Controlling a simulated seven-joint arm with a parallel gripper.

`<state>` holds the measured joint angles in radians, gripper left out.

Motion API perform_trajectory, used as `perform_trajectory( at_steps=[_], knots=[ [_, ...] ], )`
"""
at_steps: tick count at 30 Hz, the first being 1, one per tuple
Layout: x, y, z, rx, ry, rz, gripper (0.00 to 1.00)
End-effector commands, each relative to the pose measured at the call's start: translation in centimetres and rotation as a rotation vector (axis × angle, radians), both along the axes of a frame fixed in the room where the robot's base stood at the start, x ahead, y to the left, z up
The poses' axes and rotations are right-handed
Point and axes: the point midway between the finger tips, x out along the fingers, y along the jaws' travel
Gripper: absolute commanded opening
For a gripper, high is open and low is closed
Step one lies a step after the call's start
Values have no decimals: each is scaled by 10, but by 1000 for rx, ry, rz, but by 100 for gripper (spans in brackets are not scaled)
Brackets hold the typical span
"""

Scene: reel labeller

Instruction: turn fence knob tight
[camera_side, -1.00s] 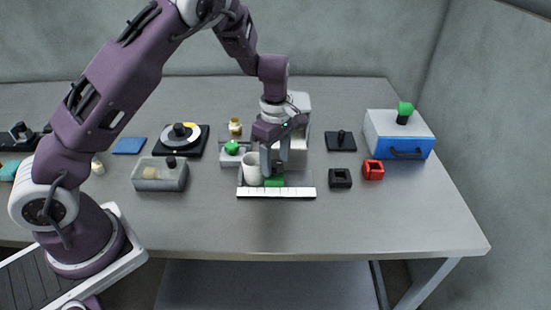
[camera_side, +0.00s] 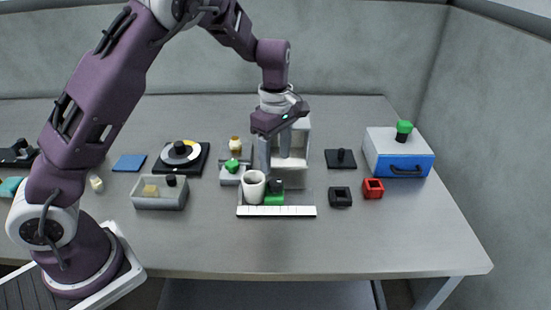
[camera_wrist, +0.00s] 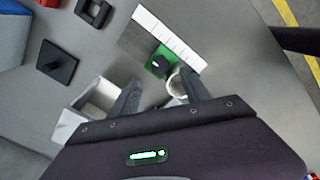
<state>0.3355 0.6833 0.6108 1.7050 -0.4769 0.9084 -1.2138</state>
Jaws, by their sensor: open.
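The fence is a green block (camera_side: 275,199) with a dark knob (camera_side: 276,186) on top, standing on the plate behind a white ruler strip (camera_side: 276,211). In the wrist view the green block (camera_wrist: 162,60) and knob (camera_wrist: 158,64) show beyond my fingertips. My gripper (camera_side: 274,167) points down with fingers apart and empty, above and slightly behind the knob, not touching it. Its two fingers also show in the wrist view (camera_wrist: 160,78). A white cup (camera_side: 253,187) stands just left of the fence. The knob's tightness cannot be seen.
A pale housing (camera_side: 300,140) rises behind my gripper. A grey block with a green knob (camera_side: 232,166) stands left. Black (camera_side: 340,197) and red (camera_side: 373,188) square holders sit right, with a blue-fronted box (camera_side: 400,160) farther right. The front table is clear.

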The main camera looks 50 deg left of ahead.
Motion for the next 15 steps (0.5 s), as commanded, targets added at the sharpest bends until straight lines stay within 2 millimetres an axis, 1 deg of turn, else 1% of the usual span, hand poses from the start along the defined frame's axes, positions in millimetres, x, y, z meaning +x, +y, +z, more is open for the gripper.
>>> perform_trajectory(
  at_steps=[2, 5, 6, 7, 9, 11, 12, 15],
  knots=[
    [-6, -2, -8, -6, 36, -93, 55],
    [-23, -7, -26, -36, 123, -437, 55],
    [-29, -8, -32, -56, 149, -614, 55],
    [-32, -9, -34, -70, 158, -740, 55],
    [-33, -10, -34, -90, 156, -1006, 55],
    [-30, -9, -31, -96, 136, -1212, 55],
    [-26, -8, -28, -93, 113, -1338, 55],
    [-13, -3, -16, -57, 52, -1599, 55]
  ],
)
